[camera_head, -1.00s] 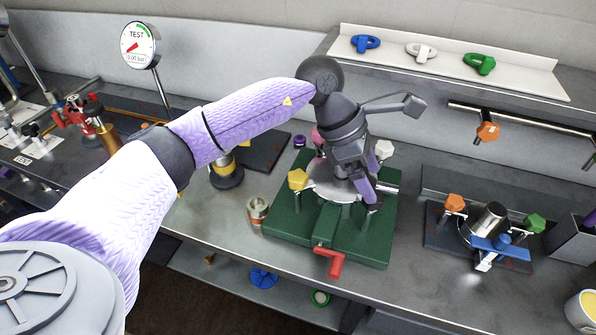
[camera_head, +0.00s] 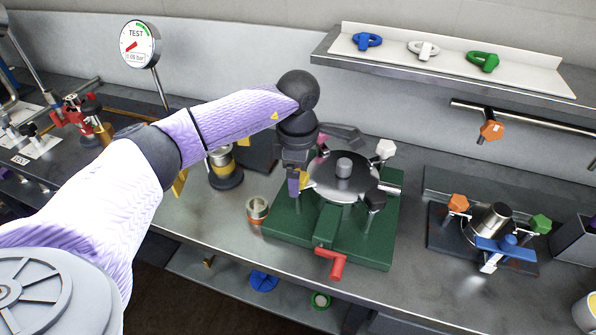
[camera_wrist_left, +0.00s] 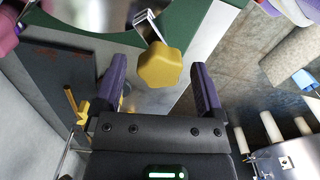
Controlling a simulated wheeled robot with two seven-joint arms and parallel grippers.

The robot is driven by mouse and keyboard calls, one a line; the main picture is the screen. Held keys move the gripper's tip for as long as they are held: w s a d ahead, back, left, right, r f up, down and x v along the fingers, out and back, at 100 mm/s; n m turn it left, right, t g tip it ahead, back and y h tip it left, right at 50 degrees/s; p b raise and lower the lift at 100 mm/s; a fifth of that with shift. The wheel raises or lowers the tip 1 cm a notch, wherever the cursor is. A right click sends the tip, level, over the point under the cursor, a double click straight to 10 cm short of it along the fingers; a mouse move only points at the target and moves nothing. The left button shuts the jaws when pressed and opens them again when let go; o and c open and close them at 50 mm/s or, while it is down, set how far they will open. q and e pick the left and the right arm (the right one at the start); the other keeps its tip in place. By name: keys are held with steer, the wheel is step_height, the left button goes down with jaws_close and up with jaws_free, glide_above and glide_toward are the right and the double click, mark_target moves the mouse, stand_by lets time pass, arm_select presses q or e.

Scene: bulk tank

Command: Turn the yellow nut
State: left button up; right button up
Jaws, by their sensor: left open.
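The yellow nut (camera_wrist_left: 160,66) is a lobed knob on a metal stem at the edge of a round metal lid. In the head view only a sliver of the nut (camera_head: 304,179) shows beside my left gripper (camera_head: 297,184), which points down at the lid's left side. In the left wrist view my left gripper (camera_wrist_left: 158,76) is open, with the nut between and slightly beyond its purple fingertips, a gap on each side. The lid (camera_head: 340,184) sits on a green base (camera_head: 290,222). My right gripper is not in view.
A white nut (camera_head: 386,148), a black nut (camera_head: 376,199) and a partly hidden pink nut stand around the lid. A red handle (camera_head: 333,263) is at the base's front. A raised shelf (camera_head: 400,62) is behind.

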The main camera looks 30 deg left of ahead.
arm_select(q)
jaws_close()
